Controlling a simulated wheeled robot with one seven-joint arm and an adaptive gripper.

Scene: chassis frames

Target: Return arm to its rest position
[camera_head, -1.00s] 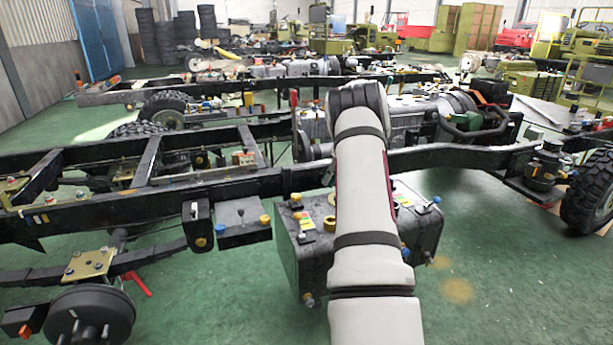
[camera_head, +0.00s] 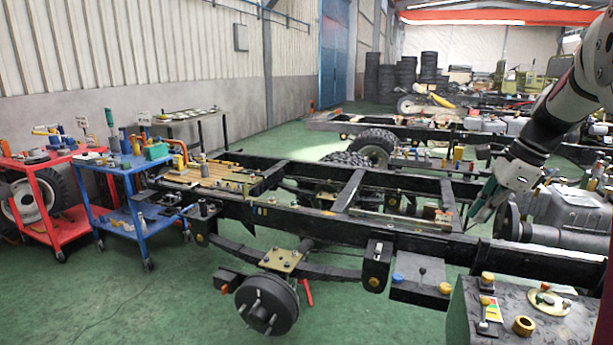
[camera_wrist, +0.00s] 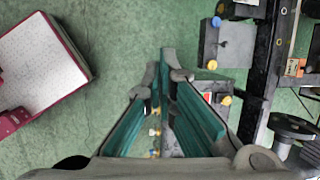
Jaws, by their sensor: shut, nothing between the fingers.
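My arm (camera_head: 568,95) comes in from the upper right of the head view and slopes down to the left. My gripper (camera_head: 478,212) hangs at its end, pointing down, in front of the black chassis frame in the picture. In the wrist view my gripper (camera_wrist: 163,62) shows its two teal-padded fingers brought together at the tips, with nothing held. Green floor and part of the chassis lie beyond the fingertips.
The long black chassis frame (camera_head: 310,222) crosses the head view. A grey box with coloured caps (camera_head: 465,322) is at lower right. A red cart (camera_head: 72,225) and a blue cart (camera_head: 125,190) stand left. Green floor (camera_head: 130,295) is clear at front left.

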